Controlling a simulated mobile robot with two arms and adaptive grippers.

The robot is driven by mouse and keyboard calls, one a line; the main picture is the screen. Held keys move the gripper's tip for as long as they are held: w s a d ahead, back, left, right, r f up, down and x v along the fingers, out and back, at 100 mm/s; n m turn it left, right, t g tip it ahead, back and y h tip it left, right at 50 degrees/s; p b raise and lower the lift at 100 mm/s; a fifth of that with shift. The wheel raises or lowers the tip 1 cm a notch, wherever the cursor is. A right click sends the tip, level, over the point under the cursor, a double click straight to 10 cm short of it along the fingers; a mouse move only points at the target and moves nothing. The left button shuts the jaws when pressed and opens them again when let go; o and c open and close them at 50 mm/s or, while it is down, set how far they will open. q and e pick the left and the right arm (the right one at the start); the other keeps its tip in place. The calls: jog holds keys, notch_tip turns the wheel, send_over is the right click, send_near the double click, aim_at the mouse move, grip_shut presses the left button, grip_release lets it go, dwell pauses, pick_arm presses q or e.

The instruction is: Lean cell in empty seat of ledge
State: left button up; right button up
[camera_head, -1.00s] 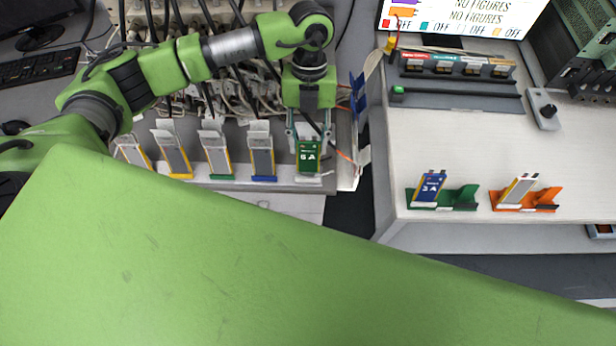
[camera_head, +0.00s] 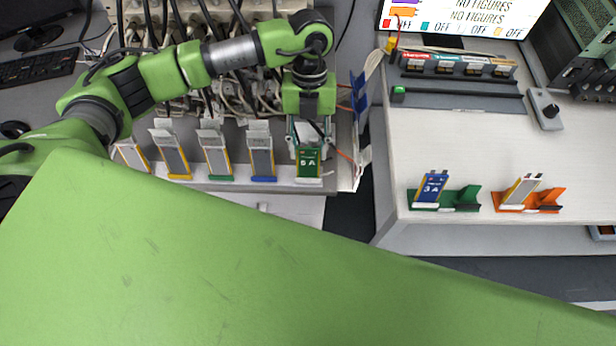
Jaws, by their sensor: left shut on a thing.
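My left gripper (camera_head: 307,138) points down and is shut on a green cell (camera_head: 308,162) marked with a number and "A". The cell stands nearly upright at the right end of a pale ledge (camera_head: 222,184). I cannot tell whether its lower edge rests there. Several grey cells lean in a row to its left, among them one with a blue foot (camera_head: 262,158) and one with a green foot (camera_head: 216,155). My right gripper is not in view.
On the white table to the right, a green holder (camera_head: 462,199) bears a blue cell (camera_head: 431,187) marked 3 A. An orange holder (camera_head: 545,200) bears a pale cell (camera_head: 521,190). Cables hang behind the ledge. A blue bracket (camera_head: 358,91) stands right of my gripper.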

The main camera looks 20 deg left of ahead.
pick_arm(q)
jog(key=shift+f, duration=0.1)
jog(key=o, duration=0.9)
jog(key=shift+o, duration=0.8)
jog(key=s+p+v, duration=0.1)
jog(key=p+v, duration=0.5)
jog(key=v, duration=0.5)
jog(key=shift+r, duration=0.3)
